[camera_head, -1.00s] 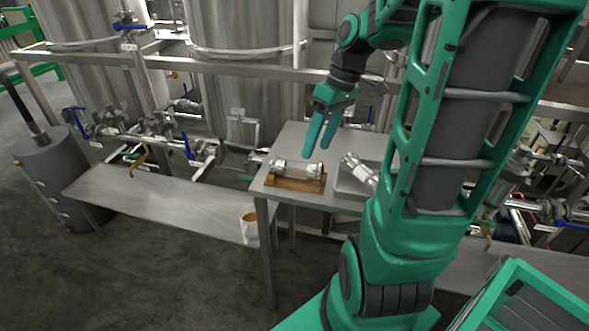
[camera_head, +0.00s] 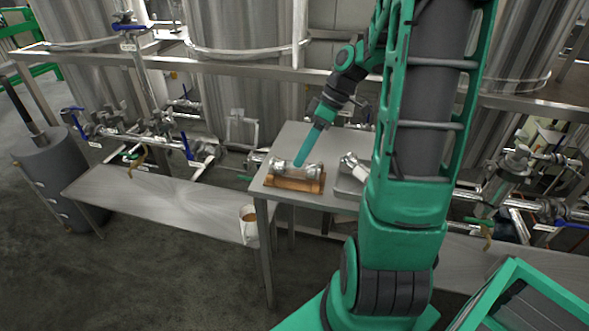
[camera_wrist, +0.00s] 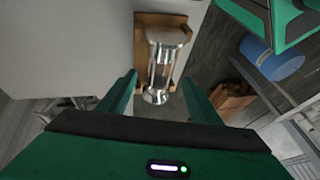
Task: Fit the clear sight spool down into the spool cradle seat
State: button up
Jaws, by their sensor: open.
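The clear sight spool (camera_head: 283,167), a clear tube with shiny metal ends, lies on a brown wooden block (camera_head: 293,184) near the left front corner of the grey table. In the wrist view the spool (camera_wrist: 161,68) shows above the wood (camera_wrist: 141,50). My open gripper (camera_head: 304,158) points down at the spool's middle in the head view. In the wrist view my gripper (camera_wrist: 160,77) has one finger on each side of the spool, with no clear contact. I cannot tell how deep the spool sits in the wood, or whether this block is the cradle seat.
Another metal fitting (camera_head: 352,165) lies on the table right of the spool, partly hidden by my arm. Pipes and a steel rail (camera_head: 230,69) run behind the table (camera_head: 292,137).

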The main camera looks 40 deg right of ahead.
aim_at(296, 170)
jog(key=shift+x, duration=2.25)
jog(key=shift+d+f, duration=0.1)
jog(key=shift+d, duration=0.1)
grip_shut()
